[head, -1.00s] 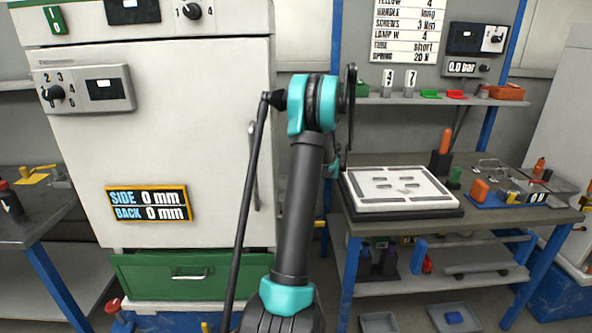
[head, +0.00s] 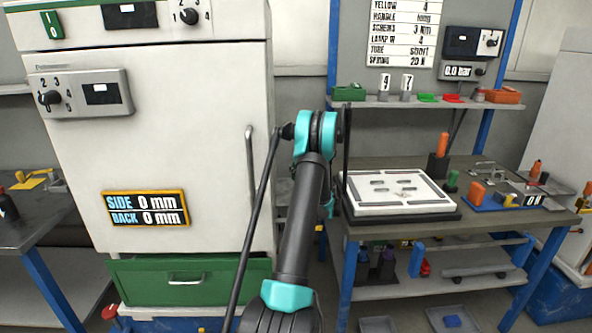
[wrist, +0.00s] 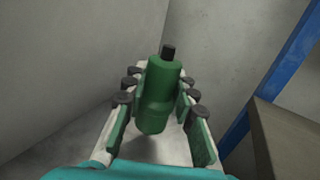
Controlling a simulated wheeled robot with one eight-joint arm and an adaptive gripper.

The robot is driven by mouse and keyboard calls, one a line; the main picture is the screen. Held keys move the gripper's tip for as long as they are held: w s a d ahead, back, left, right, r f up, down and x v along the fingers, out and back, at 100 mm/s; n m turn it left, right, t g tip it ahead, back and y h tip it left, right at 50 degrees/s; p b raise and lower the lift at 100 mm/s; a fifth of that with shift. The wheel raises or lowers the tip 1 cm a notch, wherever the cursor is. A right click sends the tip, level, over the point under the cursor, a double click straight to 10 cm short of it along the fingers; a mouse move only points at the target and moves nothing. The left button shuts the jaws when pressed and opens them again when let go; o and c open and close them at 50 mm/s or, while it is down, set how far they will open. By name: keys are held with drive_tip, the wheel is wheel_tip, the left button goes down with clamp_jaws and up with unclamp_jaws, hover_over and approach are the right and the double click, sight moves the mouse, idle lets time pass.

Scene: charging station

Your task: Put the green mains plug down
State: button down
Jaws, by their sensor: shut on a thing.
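The green mains plug (wrist: 154,108) shows in the wrist view as a green cylinder with a black tip pointing away from my gripper. My gripper (wrist: 160,88) is shut on it, with pale fingers and green pads on both sides of its body. The plug is held in the air, with grey surfaces behind it. In the head view my arm shows in the middle, but I cannot make out the gripper and plug there.
A large white cabinet (head: 170,150) with a green drawer (head: 190,282) stands left. A workbench (head: 480,228) at right carries a white framed board (head: 395,192) and several tools. A shelf (head: 440,103) hangs above. A blue post (wrist: 293,50) is right in the wrist view.

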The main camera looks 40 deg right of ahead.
drive_tip(key=shift+f, duration=0.55)
drive_tip(key=c, duration=1.2)
unclamp_jaws()
drive_tip(key=shift+r, duration=0.5)
drive_tip(key=s, duration=0.7)
drive_tip(key=shift+s+a+r, duration=0.1)
drive_tip(key=shift+s+a, duration=0.15)
drive_tip(key=shift+a, duration=0.05)
